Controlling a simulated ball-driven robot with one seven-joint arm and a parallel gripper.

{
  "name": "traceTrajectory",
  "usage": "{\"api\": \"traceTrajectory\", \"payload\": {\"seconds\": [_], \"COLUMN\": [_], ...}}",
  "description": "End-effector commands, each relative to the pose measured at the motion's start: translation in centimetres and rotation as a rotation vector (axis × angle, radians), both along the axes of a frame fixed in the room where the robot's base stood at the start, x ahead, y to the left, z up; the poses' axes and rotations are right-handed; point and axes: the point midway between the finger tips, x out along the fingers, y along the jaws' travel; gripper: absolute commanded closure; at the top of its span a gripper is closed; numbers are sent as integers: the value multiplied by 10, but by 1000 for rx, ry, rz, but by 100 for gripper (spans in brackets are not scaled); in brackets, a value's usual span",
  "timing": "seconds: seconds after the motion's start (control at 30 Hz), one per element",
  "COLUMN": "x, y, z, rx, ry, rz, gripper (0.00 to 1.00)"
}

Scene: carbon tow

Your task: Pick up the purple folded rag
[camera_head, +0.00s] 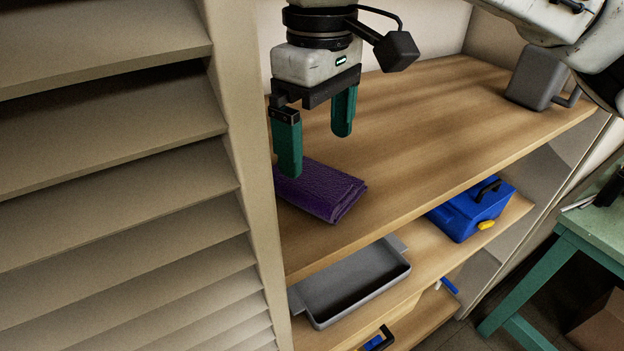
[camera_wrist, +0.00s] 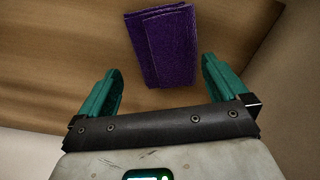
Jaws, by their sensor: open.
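The purple folded rag (camera_head: 322,191) lies flat on the wooden top shelf, near its left end beside the louvred panel. My gripper (camera_head: 316,142) hangs above the shelf with its green fingers spread and nothing between them. Its left finger overlaps the rag's upper left part in the head view, hiding a little of it. In the wrist view the rag (camera_wrist: 162,46) lies ahead of the open fingers, roughly centred between them. My gripper also shows in the wrist view (camera_wrist: 162,75), apart from the rag.
The louvred panel (camera_head: 120,160) stands close on the left. A grey mug-like container (camera_head: 535,78) stands at the shelf's far right. Below are a grey tray (camera_head: 350,283) and a blue box (camera_head: 470,208). The top shelf (camera_head: 430,120) is clear in the middle.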

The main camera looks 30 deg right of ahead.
Motion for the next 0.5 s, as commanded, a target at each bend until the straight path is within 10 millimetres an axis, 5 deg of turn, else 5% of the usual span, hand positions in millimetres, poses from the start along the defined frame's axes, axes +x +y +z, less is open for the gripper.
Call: {"api": "traceTrajectory", "payload": {"seconds": [0.3, 0.5], "x": [2, 2], "y": [3, 3], "z": [-42, -51], "rx": [-1, -1], "ry": [2, 2], "rz": [0, 0], "gripper": [0, 0]}}
